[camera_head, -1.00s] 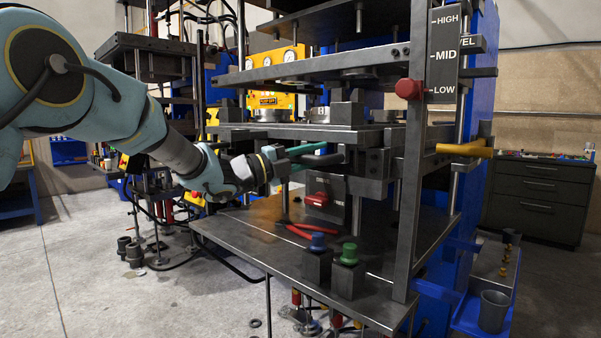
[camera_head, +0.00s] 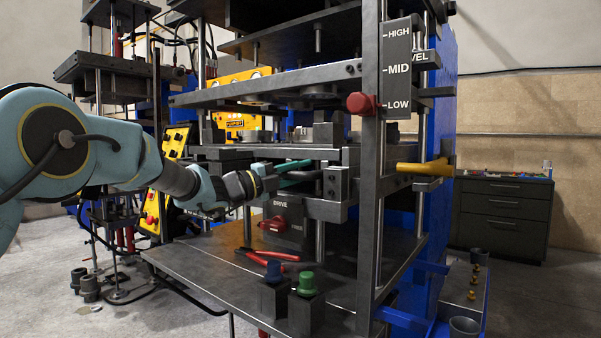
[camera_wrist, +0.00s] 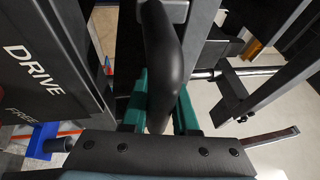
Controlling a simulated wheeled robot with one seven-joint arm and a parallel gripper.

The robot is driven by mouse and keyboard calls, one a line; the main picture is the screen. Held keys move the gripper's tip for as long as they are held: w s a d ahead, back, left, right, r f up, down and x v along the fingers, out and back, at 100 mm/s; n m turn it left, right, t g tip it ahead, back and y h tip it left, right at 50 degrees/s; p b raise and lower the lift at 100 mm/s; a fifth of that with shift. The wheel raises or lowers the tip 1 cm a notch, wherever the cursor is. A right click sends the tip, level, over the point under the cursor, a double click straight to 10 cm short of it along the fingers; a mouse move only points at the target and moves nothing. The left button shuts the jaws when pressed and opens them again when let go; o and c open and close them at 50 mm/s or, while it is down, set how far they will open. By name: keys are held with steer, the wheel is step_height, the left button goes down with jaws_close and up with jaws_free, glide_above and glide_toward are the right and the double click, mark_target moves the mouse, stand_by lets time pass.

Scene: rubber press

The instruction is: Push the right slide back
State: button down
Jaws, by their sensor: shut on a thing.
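The right slide of the press is a dark metal plate and block assembly (camera_head: 325,208) at mid height, just left of the front post. A black, rounded handle bar (camera_wrist: 164,60) belongs to it; in the head view it is a short dark bar beside my gripper. My gripper (camera_head: 290,174) reaches in from the left, and its green fingers are shut on the handle bar. In the wrist view the green fingers (camera_wrist: 158,108) lie on both sides of the bar. The far end of the slide is hidden behind the frame.
Below my gripper is the DRIVE panel (camera_head: 283,208) with a red knob (camera_head: 272,224). The press table (camera_head: 205,262) bears red-handled pliers (camera_head: 267,256), a blue-topped block (camera_head: 273,290) and a green-topped block (camera_head: 307,305). The front post (camera_head: 370,200) stands close on the right.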

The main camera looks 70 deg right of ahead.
steer(key=shift+s+f, duration=0.25)
steer(key=shift+f, duration=0.1)
steer(key=c, duration=0.9)
jaws_free()
steer(key=shift+o, duration=1.1)
steer(key=shift+w+r, duration=0.1)
steer(key=shift+r, duration=0.1)
steer(key=shift+w+a, duration=0.1)
steer(key=b+v, duration=0.3)
steer(key=v, duration=0.7)
steer(key=shift+w+a+f+b, duration=0.1)
steer(key=shift+w+a+b, duration=0.1)
steer(key=shift+b, duration=0.15)
